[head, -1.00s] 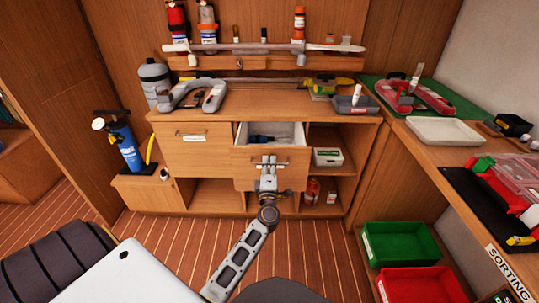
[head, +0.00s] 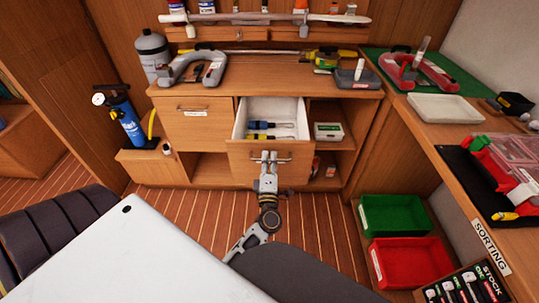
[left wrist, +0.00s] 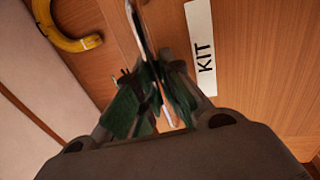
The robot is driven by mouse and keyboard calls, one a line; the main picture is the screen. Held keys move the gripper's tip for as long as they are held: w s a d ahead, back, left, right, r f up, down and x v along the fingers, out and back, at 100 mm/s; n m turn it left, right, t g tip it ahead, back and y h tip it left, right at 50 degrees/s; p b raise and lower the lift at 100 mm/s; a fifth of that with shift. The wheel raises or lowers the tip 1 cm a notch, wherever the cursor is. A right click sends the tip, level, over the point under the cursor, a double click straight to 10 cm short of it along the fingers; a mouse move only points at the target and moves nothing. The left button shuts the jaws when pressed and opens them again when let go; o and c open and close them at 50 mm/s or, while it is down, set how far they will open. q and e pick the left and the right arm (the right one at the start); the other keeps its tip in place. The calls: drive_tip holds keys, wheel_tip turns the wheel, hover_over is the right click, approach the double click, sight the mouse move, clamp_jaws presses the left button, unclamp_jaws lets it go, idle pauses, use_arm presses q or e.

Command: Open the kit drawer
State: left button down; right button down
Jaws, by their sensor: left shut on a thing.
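The kit drawer (head: 242,165) is the wooden upper-right drawer of the cabinet. It stands pulled out, and its white interior holds tools with blue and yellow handles (head: 268,137). My left gripper (head: 268,157) is at its front, shut on the metal drawer handle (head: 285,158). In the left wrist view the fingers (left wrist: 150,80) close around the bar-like handle (left wrist: 139,28), beside a white label reading KIT (left wrist: 203,50). The fingers partly hide the handle. My right gripper is not in view.
A closed drawer (head: 190,130) is to the left. A grey clamp-like tool (head: 192,68) and a grey tray (head: 358,78) stand on the cabinet top. A blue cylinder (head: 125,120) stands left.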

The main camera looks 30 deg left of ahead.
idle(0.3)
use_arm(q)
drive_tip(key=c, duration=1.5)
unclamp_jaws()
drive_tip(key=shift+s, duration=0.1)
drive_tip(key=shift+f+v, duration=0.2)
drive_tip(key=shift+v, duration=4)
drive_tip(key=shift+w, duration=0.25)
drive_tip(key=shift+r+x, duration=0.1)
drive_tip(key=shift+x, duration=1.7)
drive_tip(key=shift+r+x, duration=0.15)
drive_tip(key=shift+x, duration=1.6)
